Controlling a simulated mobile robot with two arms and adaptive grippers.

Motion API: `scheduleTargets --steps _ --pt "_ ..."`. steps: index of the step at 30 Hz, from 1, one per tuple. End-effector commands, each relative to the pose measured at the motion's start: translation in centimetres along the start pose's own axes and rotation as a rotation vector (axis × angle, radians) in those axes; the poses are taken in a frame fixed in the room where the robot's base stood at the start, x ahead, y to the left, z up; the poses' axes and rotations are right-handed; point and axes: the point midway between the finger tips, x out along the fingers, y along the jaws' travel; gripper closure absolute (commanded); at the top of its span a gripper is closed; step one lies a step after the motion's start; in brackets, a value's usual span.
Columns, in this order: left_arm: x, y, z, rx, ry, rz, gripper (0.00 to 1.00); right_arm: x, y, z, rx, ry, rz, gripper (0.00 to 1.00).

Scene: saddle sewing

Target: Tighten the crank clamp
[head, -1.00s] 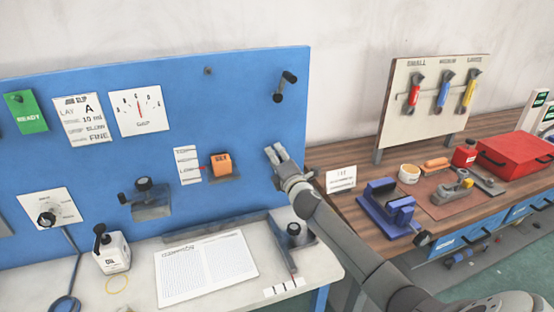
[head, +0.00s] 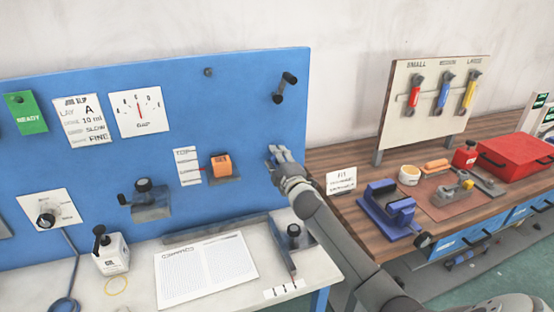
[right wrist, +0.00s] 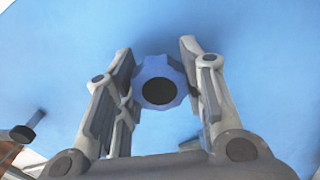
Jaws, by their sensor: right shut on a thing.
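My right gripper (head: 279,152) is at the right part of the blue panel, below the upper-right crank handle (head: 286,87). In the right wrist view its fingers (right wrist: 157,60) are shut on a blue faceted knob (right wrist: 158,82) with a dark round centre. In the head view the gripper hides this knob. A dark crank (head: 144,185) on a grey block is mounted lower on the panel, left of centre. I cannot tell which crank the task's clamp is. A dark-ended handle (right wrist: 28,130) shows at lower left in the right wrist view. My left gripper is not in view.
An orange block (head: 220,165) sits on a small panel shelf left of the gripper. The wooden bench (head: 330,160) holds a blue vise (head: 391,209) and red box (head: 517,155).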

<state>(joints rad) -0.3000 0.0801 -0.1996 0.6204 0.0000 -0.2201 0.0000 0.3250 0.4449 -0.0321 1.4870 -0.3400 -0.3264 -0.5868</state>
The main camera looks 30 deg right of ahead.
Motion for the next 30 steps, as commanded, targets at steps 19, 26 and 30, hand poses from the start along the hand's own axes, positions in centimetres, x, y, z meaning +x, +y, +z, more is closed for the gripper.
scheduleTargets --steps 19,26,30 --pt "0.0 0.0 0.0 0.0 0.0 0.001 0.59 0.0 0.0 0.0 0.0 -0.001 0.0 0.4" --pt "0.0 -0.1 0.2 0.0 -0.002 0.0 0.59 -0.2 0.0 0.0 0.0 0.0 0.0 0.4" --pt "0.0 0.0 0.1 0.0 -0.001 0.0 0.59 -1.4 -0.1 0.0 -0.001 0.0 -0.001 0.4"
